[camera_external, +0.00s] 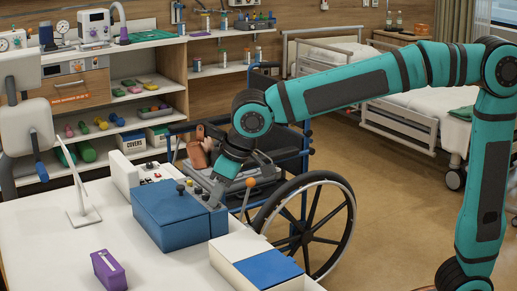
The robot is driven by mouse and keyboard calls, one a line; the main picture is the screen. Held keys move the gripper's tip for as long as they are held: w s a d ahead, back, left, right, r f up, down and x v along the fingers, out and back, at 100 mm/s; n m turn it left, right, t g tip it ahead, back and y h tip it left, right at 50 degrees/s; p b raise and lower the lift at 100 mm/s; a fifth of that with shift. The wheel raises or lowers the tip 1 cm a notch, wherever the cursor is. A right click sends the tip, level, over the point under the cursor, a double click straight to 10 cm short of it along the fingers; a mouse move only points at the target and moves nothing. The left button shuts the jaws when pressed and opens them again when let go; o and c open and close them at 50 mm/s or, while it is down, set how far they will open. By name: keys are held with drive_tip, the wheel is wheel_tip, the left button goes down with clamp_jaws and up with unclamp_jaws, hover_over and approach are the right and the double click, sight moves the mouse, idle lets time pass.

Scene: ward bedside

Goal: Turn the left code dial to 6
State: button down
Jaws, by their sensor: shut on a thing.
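A blue box (172,217) with a closed lid and a small dark knob (180,188) on top stands on the white table. A narrower blue block (218,220) adjoins its right side. My gripper (211,202) reaches down from the upper right, and its fingertips are shut at the top of this block. What they hold is hidden by the fingers and looks like a small dial. I cannot make out the code dials' numbers or tell left from right.
A lever with an orange knob (250,183) stands close right of my gripper. A white panel with small controls (150,172) is behind the box. A white-and-blue tray (270,270) and purple case (108,269) are in front. A wheelchair (308,215) stands beyond the table.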

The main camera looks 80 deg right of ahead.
drive_tip(key=c, duration=1.6)
unclamp_jaws()
drive_tip(key=v, duration=1.7)
drive_tip(key=shift+r, duration=0.15)
drive_tip(key=shift+s, duration=0.2)
drive_tip(key=s+d+r+t, duration=0.1)
drive_tip(key=s+d+t, duration=0.2)
drive_tip(key=s, duration=0.5)
drive_tip(key=s+d+r+t, duration=0.1)
drive_tip(key=s+d+t, duration=0.3)
drive_tip(key=s, duration=0.4)
drive_tip(key=s+d+r+t, duration=0.1)
drive_tip(key=s+d+t, duration=0.3)
drive_tip(key=s, duration=0.5)
drive_tip(key=shift+d+r+t, duration=0.15)
drive_tip(key=shift+t, duration=0.85)
